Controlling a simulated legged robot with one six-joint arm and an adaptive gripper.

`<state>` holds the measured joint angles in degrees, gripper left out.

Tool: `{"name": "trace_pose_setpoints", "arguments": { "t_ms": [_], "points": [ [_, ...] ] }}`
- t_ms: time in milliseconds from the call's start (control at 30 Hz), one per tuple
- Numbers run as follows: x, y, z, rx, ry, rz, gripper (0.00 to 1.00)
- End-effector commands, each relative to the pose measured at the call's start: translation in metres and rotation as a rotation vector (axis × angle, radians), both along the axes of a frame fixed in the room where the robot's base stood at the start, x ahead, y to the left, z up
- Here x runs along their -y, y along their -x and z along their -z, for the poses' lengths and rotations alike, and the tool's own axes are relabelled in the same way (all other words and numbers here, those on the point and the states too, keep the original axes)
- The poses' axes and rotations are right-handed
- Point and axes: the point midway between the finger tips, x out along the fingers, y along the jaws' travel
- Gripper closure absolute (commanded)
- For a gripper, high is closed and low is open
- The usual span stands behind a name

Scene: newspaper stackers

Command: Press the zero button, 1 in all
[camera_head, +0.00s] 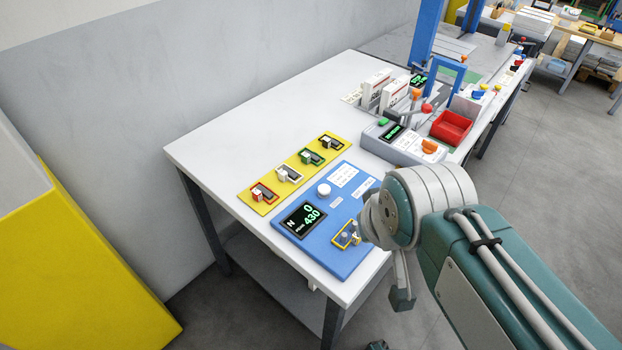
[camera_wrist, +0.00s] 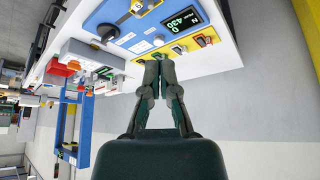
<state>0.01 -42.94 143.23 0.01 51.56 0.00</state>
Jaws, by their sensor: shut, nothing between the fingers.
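A blue panel (camera_head: 339,255) lies on the white table, with a dark display (camera_head: 302,220) reading "N", "0" and "430". A round white button (camera_head: 324,189) sits on the panel beside the display; I cannot read any label naming it as the zero button. The panel also shows in the wrist view (camera_wrist: 128,17), with the display (camera_wrist: 183,20) and a round black knob (camera_wrist: 107,33). My gripper (camera_wrist: 159,59) is shut and empty. In the wrist view its tips overlap the yellow strip beside the panel; their distance from it is unclear. In the head view I cannot make out the fingers.
A yellow strip (camera_head: 274,193) with several small switches lies beside the panel. A yellow-framed switch (camera_head: 346,236) is near the panel's front edge. A grey device (camera_head: 383,145) and a red bin (camera_head: 451,127) stand farther along the table. The table's left end (camera_head: 212,149) is clear.

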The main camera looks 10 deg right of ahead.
Motion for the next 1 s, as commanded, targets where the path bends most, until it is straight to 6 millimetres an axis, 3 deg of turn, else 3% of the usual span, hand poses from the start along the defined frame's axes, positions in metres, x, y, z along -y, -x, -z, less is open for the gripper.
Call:
{"name": "trace_pose_setpoints", "arguments": {
  "t_ms": [333,467,733,1000],
  "points": [
    [-0.001,-0.002,0.000,0.000,-0.011,0.006,1.00],
    [-0.013,-0.020,0.001,-0.004,-0.125,0.081,1.00],
    [-0.042,-0.114,0.010,-0.029,-0.638,0.529,1.00],
    [-0.028,-0.214,0.043,-0.056,-1.095,1.138,1.00]
  ]
}}
